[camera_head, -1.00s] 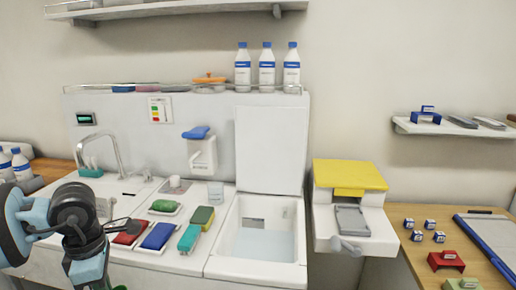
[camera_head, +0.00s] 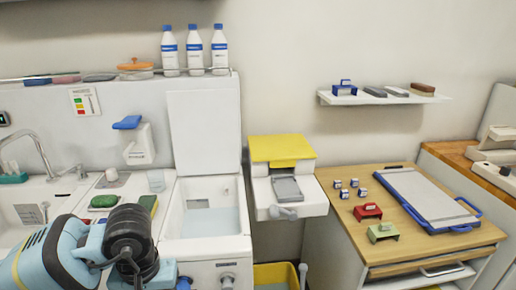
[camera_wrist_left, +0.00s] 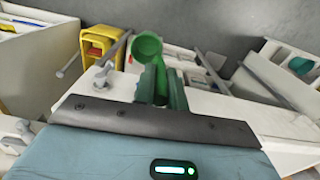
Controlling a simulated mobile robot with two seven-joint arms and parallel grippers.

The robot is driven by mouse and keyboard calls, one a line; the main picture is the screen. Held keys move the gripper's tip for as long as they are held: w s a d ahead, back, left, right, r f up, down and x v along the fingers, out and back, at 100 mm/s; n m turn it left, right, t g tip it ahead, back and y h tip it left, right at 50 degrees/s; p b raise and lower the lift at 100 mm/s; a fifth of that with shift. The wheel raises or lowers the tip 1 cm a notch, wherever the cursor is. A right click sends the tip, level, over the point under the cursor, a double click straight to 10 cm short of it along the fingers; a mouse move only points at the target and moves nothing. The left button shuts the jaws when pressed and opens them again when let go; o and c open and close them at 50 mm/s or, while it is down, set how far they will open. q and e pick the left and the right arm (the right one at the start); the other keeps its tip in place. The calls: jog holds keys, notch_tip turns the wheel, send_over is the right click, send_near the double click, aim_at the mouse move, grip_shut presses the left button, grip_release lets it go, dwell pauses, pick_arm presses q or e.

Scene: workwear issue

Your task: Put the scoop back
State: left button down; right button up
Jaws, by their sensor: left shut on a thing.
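The green scoop (camera_wrist_left: 147,48) is in my left gripper (camera_wrist_left: 160,85), its round bowl standing out beyond the fingers in the left wrist view. The fingers are shut on its handle, which they partly cover. In the head view my left arm comes in at the lower left, in front of the sink counter. Its dark wrist hides the gripper's fingers there, and the scoop does not show. My right gripper is in neither view.
A white open basin (camera_head: 203,222) and a yellow-topped dispenser (camera_head: 282,150) stand right of the arm. A yellow bin (camera_head: 272,274) sits on the floor below. The wooden table (camera_head: 330,180) holds small boxes, red and green blocks and a clipboard-like board (camera_head: 428,195).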

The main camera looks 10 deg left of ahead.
pick_arm(q)
jog(key=d+m, duration=0.1)
jog(key=d+r+m, duration=0.1)
jog(key=m, duration=0.1)
jog(key=shift+w+d, duration=0.15)
jog(key=shift+d, duration=0.2)
